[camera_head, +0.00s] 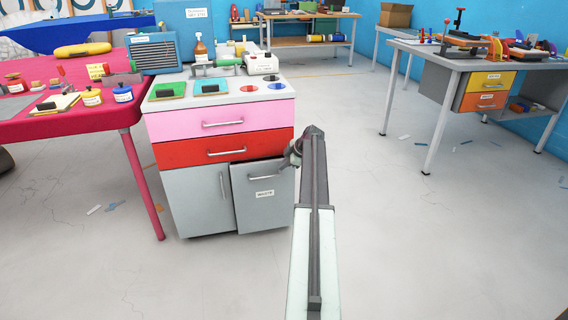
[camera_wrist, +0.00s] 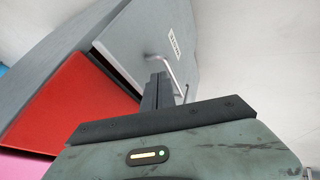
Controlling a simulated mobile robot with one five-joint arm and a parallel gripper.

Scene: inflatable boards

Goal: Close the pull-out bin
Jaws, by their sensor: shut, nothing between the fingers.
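The pull-out bin (camera_head: 262,205) is the grey front with a bar handle and a label, at the lower right of the cabinet. It stands out a little from the cabinet, with a dark gap along its top. In the wrist view, the bin front (camera_wrist: 150,30) is tilted, with its handle (camera_wrist: 172,72) near my fingers. My gripper (camera_head: 294,150) is at the bin's upper right in the head view, partly hidden by my arm. In the wrist view, my gripper (camera_wrist: 158,88) is shut and empty, its tips close to the handle. I cannot tell whether they touch.
The cabinet has a red drawer (camera_head: 225,148), a pink drawer (camera_head: 222,121) and a grey door (camera_head: 197,200) left of the bin. A pink-red table (camera_head: 75,128) adjoins it on the left. The floor (camera_head: 400,240) in front and to the right is mostly clear.

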